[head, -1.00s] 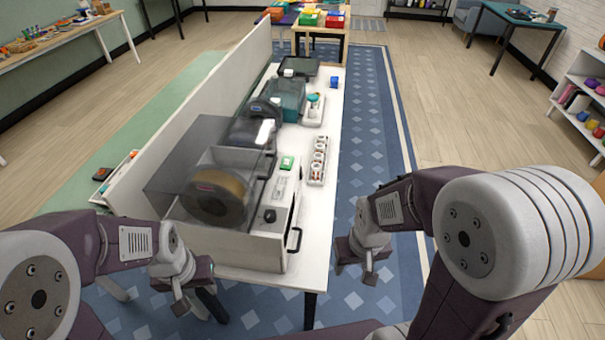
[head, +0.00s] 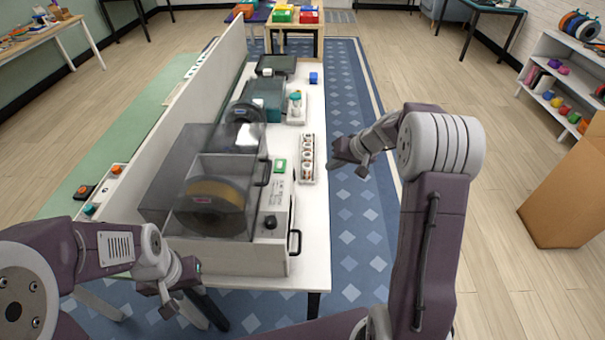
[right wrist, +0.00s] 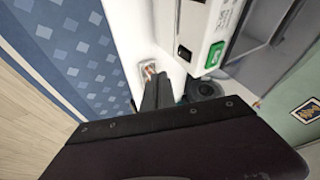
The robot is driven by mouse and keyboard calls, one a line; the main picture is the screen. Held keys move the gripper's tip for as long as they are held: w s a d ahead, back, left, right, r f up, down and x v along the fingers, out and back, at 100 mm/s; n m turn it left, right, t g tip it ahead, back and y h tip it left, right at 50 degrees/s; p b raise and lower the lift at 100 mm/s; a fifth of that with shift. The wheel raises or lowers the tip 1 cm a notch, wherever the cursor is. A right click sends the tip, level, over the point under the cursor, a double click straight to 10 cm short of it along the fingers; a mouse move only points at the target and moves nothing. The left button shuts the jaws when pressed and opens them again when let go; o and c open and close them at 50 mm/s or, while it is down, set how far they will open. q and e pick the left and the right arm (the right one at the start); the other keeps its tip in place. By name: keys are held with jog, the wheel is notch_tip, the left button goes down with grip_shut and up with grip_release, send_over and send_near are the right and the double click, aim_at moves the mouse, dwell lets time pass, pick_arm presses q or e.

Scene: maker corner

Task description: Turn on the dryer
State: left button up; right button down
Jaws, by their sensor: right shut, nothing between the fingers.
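The dryer (head: 243,257) is a pale box with a smoky clear lid on the near end of the white table. A brown spool (head: 214,192) shows through the lid. Its front side has a black knob (head: 270,221), a green piece (head: 280,166) and a dark handle (head: 295,241). My right gripper (head: 345,160) is shut and empty, right of the table edge. In the right wrist view its dark fingers (right wrist: 156,92) are beside a white panel with a black switch (right wrist: 184,53) and a green piece (right wrist: 214,56). My left gripper (head: 172,300) hangs near the table's front left; its jaws are unclear.
A white tray with several small round items (head: 307,160) lies right of the dryer. More machines (head: 262,95) stand behind it. A white partition (head: 170,115) runs along the table's left. A cardboard box (head: 565,200) stands at right on the floor. The blue rug right of the table is clear.

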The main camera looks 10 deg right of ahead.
aim_at(295, 175)
jog(key=w+a+f+p, duration=0.2)
jog(key=w+a+f, duration=0.4)
jog(key=a+f, duration=0.1)
jog(key=shift+a+f, duration=0.35)
jog(key=shift+f, duration=0.45)
